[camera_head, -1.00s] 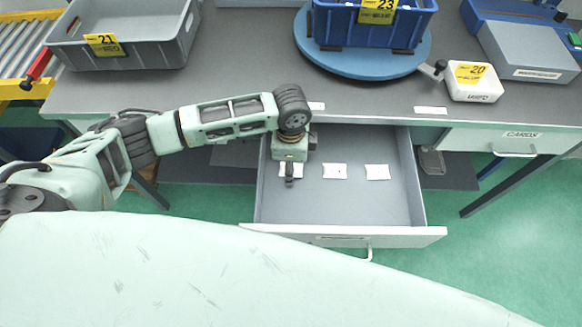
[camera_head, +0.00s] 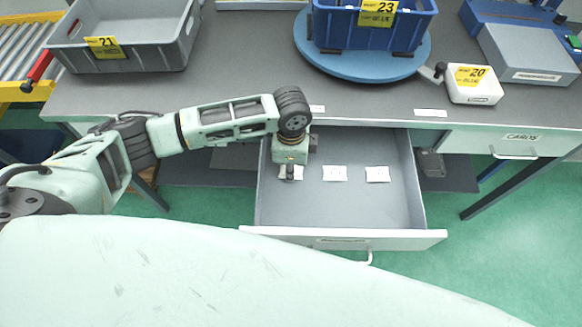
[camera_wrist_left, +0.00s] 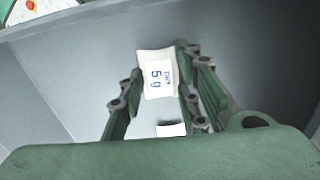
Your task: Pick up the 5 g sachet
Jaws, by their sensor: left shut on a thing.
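The 5 g sachet (camera_wrist_left: 157,75) is white with blue print reading "5 g". In the left wrist view it sits between the two fingers of my left gripper (camera_wrist_left: 158,68), which is shut on it. In the head view my left gripper (camera_head: 289,198) points down into the open drawer at its left side, with white sachet edges (camera_head: 298,173) showing beside it. Two more white sachets lie in the drawer to the right, a middle one (camera_head: 334,173) and a right one (camera_head: 377,174); their print is too small to read. My right gripper is not in view.
The open grey drawer (camera_head: 345,215) has walls around my gripper; its front right floor is clear. On the bench above stand a grey crate (camera_head: 120,50), a blue bin (camera_head: 375,30) on a blue turntable (camera_head: 362,66), and a white box (camera_head: 472,85). A closed drawer (camera_head: 500,140) is at right.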

